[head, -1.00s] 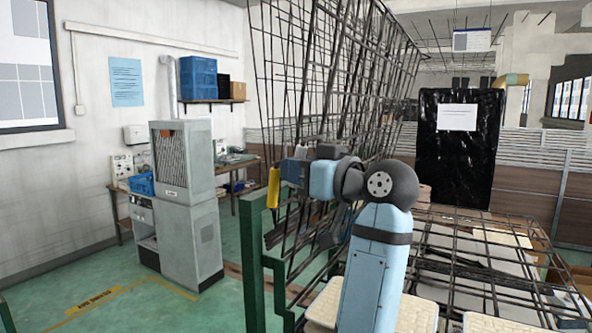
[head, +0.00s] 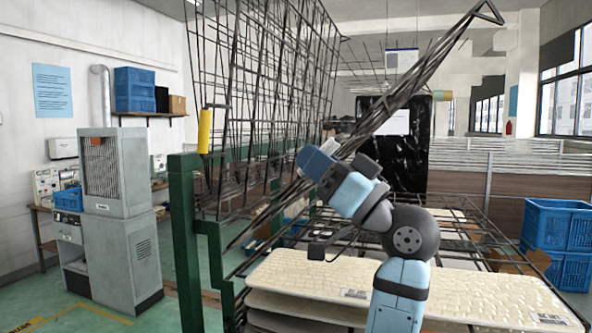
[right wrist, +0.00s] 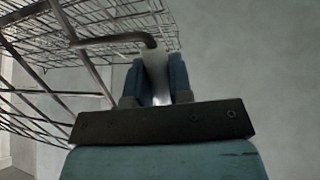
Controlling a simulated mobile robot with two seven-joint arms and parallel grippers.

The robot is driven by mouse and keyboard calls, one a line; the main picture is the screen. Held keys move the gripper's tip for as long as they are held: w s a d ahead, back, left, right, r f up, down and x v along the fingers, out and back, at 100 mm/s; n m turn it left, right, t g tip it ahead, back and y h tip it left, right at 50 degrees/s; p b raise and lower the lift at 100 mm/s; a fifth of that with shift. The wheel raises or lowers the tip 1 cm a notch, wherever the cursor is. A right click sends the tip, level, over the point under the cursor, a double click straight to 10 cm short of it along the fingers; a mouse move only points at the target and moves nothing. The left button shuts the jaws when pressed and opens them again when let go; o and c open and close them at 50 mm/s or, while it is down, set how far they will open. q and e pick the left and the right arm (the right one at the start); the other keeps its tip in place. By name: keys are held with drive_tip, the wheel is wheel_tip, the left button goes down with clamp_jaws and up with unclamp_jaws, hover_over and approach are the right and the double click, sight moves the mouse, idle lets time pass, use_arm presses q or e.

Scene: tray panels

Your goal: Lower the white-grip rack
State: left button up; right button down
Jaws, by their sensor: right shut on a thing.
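The white-grip rack is a dark wire grid (head: 425,72), seen nearly edge-on. It slants from the green posts at lower left to a bent corner at upper right. My right gripper (head: 313,162) is in front of it. In the right wrist view the gripper (right wrist: 157,82) is shut on the white grip (right wrist: 155,66), beside a bent rack rod (right wrist: 115,38). Another wire rack (head: 262,85) stands upright at left, near a yellow grip (head: 205,131). My left gripper is not in view.
Cream textured panels (head: 400,283) lie stacked under the slanted rack, with a flat wire grid (head: 475,240) behind. Green posts (head: 185,235) stand at left. Blue crates (head: 560,225) are at right, a grey cabinet (head: 120,210) at left.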

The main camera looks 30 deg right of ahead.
drive_tip(key=shift+s+d+f, duration=0.2)
drive_tip(key=shift+s+f, duration=0.1)
drive_tip(key=shift+f, duration=0.15)
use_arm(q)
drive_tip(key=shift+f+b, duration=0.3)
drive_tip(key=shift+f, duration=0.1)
